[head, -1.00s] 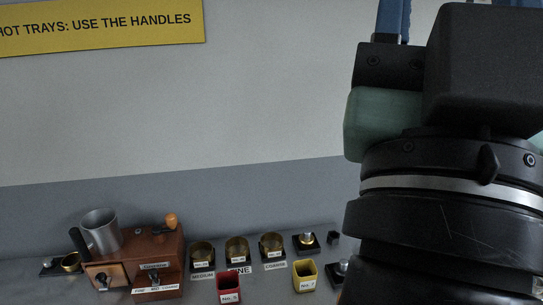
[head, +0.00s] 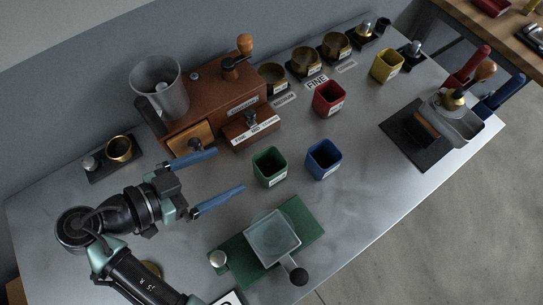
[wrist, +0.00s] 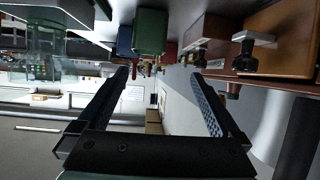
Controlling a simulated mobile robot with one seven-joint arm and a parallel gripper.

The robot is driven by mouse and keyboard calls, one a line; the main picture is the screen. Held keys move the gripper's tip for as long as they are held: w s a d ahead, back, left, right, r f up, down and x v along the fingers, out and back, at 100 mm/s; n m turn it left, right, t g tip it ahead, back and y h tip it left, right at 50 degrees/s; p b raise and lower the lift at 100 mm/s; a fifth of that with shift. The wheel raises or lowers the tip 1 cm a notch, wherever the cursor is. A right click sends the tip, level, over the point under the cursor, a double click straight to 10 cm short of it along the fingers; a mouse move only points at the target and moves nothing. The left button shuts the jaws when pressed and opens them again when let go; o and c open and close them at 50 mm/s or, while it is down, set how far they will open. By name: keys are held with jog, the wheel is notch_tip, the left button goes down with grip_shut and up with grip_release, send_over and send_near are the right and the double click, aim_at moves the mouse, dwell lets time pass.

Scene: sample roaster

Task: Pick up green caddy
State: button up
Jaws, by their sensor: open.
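The green caddy (head: 270,167) is a small open-topped square cup standing upright on the grey metal table in the head view. It also shows in the wrist view (wrist: 150,33), at the top, beyond my fingers. My gripper (head: 231,175) is open and empty, with two blue fingers pointing right toward the green caddy. The caddy stands a short way beyond the fingertips, not between them. In the wrist view the fingers (wrist: 162,75) are spread wide apart.
A blue caddy (head: 323,159) stands close right of the green one; a red caddy (head: 328,98) is behind. The brown grinder (head: 205,95) with its drawer stands behind my upper finger. A green mat (head: 305,220) with a clear tray (head: 272,238) lies in front.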

jog(key=s, duration=0.2)
send_near(280, 158)
jog(key=shift+w+d+f+m+h, duration=0.25)
jog(key=shift+w+f+m+h, duration=0.05)
jog(key=shift+f+m+h, duration=0.1)
jog(key=shift+p+x, duration=0.75)
jog(key=shift+x, duration=2.3)
jog(key=c, duration=1.5)
